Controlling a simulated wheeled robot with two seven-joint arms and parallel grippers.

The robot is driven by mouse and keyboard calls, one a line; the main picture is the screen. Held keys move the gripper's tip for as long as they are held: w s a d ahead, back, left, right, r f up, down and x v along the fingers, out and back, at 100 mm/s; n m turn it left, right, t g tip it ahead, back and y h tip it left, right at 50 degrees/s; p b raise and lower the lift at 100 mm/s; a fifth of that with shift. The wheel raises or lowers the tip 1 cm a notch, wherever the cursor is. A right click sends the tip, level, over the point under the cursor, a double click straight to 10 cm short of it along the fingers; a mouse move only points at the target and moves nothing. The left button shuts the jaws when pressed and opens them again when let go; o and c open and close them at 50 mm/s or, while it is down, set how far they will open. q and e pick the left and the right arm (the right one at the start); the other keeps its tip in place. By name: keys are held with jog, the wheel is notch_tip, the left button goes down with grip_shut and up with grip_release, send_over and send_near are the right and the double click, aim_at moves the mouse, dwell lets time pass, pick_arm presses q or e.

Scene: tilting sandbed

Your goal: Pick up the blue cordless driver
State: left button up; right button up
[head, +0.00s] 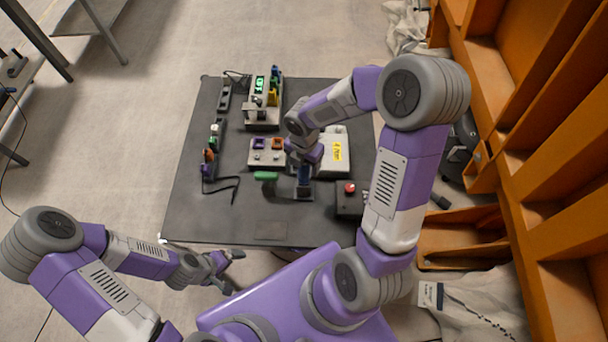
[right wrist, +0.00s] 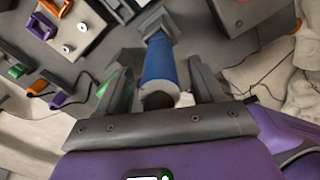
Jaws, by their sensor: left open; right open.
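The blue cordless driver (right wrist: 161,62) stands between the two fingers of my right gripper (right wrist: 160,72) in the right wrist view. The fingers are open, one on each side of its blue body, and gaps show beside it. In the head view my right gripper (head: 304,178) is over the dark table (head: 200,222), and the driver is mostly hidden by it, with only a little blue showing. My left gripper (head: 234,272) is open and empty, off the table's near edge.
A green-handled tool (head: 265,176) lies just left of my right gripper. A box with a red button (head: 349,188) stands to its right. The table's near left is clear.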

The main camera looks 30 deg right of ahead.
jog(key=c, duration=1.2)
notch_tip(320, 180, up, 9)
jog(key=shift+p, duration=1.25)
jog(key=shift+w+d+r+p, duration=0.4)
jog(key=shift+w+r+p, duration=0.25)
jog(key=shift+r, duration=0.2)
jog(key=w+d+p, duration=0.9)
jog(key=w+d, duration=0.3)
jog(key=d, duration=0.1)
jog(key=shift+w+r, duration=0.2)
jog(key=shift+r, duration=0.1)
